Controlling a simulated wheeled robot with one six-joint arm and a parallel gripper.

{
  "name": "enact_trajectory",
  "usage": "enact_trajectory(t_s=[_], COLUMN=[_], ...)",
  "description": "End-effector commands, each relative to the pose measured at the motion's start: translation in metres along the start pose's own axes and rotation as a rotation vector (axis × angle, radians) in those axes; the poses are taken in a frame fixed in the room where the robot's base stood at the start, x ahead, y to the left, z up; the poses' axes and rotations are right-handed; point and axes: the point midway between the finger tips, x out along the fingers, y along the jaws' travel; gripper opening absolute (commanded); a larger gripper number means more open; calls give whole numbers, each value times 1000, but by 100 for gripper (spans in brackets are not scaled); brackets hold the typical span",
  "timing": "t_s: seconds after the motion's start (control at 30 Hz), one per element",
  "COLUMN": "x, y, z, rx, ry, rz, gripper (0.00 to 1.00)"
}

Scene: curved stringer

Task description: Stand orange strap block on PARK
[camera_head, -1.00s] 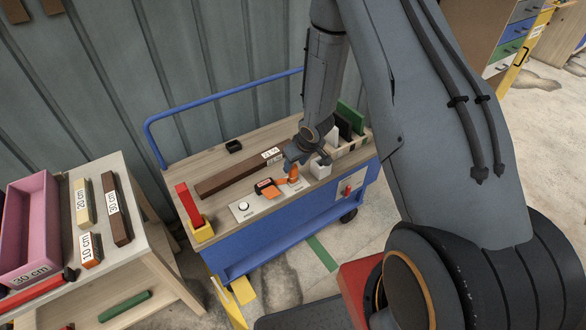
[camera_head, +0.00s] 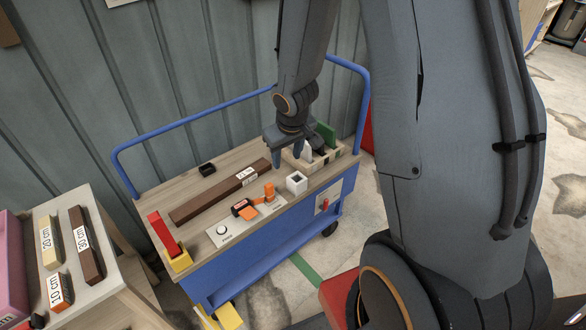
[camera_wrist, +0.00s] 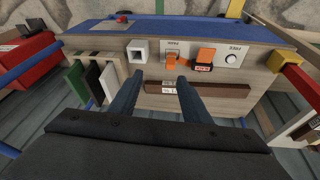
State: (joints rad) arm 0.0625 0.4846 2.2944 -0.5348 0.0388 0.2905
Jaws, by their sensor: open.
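An orange strap block (camera_head: 269,191) appears to stand upright at the PARK end of the pale panel (camera_head: 226,238) on the cart. In the wrist view the orange block (camera_wrist: 171,58) is just beside the PARK lettering. A second orange piece (camera_head: 249,212) lies lower on the panel, beside a black piece with a red label (camera_head: 240,206); they also show in the wrist view (camera_wrist: 206,55). The white round knob (camera_head: 222,230) is at the FREE end. My gripper (camera_head: 290,160) is open and empty, behind and above the upright block and apart from it.
A white square holder (camera_head: 297,183) stands right of the upright block. A slotted rack with green, black and white plates (camera_head: 325,135) is close to my gripper. A brown bar (camera_head: 215,195) lies behind the panel. A yellow holder with a red bar (camera_head: 166,235) is at the cart's left end.

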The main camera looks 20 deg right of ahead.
Motion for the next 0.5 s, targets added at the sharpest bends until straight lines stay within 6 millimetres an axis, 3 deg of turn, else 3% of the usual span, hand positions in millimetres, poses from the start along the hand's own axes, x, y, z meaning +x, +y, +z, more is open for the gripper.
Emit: enact_trajectory(t_s=[0.03,0.2,0.33,0.5], x=[-24,-85,-119,-142], y=[-2,-14,-30,-48], z=[8,48,78,101], rx=[23,102,146,178], ry=[-13,-85,-132,-167], rz=[10,13,-14,-49], gripper=[44,44,44,44])
